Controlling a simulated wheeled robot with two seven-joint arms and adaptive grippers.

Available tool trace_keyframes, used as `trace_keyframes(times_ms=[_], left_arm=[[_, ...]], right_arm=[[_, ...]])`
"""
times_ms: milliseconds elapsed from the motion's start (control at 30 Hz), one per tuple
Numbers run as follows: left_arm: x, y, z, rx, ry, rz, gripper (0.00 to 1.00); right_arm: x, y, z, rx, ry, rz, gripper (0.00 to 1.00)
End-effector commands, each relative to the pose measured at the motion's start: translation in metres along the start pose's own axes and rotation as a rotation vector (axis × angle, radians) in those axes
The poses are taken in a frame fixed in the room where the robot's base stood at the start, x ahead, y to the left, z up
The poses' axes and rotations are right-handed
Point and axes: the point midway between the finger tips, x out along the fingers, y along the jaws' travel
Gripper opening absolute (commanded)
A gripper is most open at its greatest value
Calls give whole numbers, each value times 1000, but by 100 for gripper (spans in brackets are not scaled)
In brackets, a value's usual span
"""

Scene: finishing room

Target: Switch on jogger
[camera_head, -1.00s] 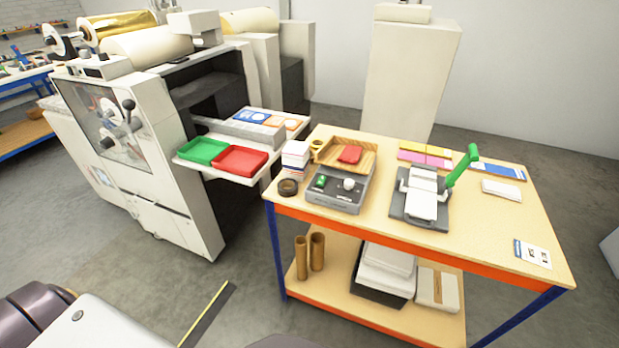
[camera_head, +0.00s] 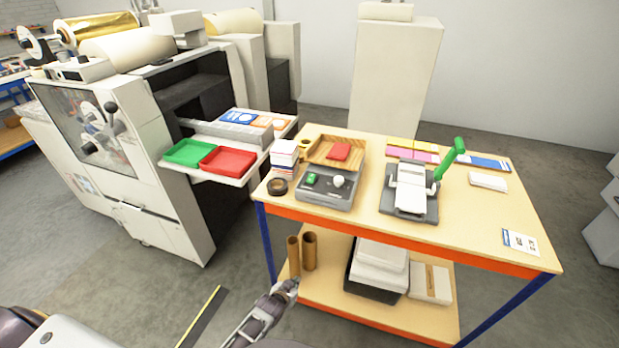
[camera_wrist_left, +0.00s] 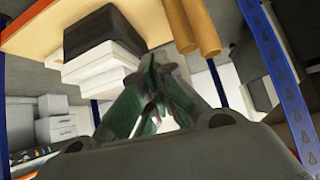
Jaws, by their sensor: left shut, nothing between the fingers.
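The jogger (camera_head: 327,188) is a grey box with a wooden tray on its back, standing at the left end of the wooden table. Its front panel has a green switch (camera_head: 312,179) and a light round knob (camera_head: 338,181). A red pad (camera_head: 339,151) lies in the wooden tray. My left gripper (camera_head: 289,286) is low in front of the table, below the jogger and near the lower shelf. Its fingers (camera_wrist_left: 158,85) are shut and empty in the left wrist view. My right gripper is not in view.
A stapler-like press with a green lever (camera_head: 449,158) stands right of the jogger. A card stack (camera_head: 284,155) and a tape roll (camera_head: 277,186) are at its left. The lower shelf holds cardboard tubes (camera_head: 309,250) and boxes (camera_head: 379,268). A large machine stands left.

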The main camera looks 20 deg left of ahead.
Motion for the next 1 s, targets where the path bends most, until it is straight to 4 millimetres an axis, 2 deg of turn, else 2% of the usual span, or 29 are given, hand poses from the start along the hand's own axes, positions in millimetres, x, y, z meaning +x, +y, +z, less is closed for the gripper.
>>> trace_keyframes(times_ms=[33, 100, 267, 400, 667, 800, 1000], left_arm=[[-3, -2, -25, -3, 39, -3, 0], [-9, -4, -56, -8, 86, -8, 0], [-28, -10, -125, -19, 191, -19, 0], [-51, -15, -181, -28, 283, -29, 0], [-103, -24, -270, -45, 439, -45, 0], [-137, -29, -313, -55, 521, -54, 0], [-185, -35, -362, -68, 627, -64, 0]], right_arm=[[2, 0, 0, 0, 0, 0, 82], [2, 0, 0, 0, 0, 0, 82], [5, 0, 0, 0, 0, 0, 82], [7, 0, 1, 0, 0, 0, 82], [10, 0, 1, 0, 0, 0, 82], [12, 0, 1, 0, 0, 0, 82], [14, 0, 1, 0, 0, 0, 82]])
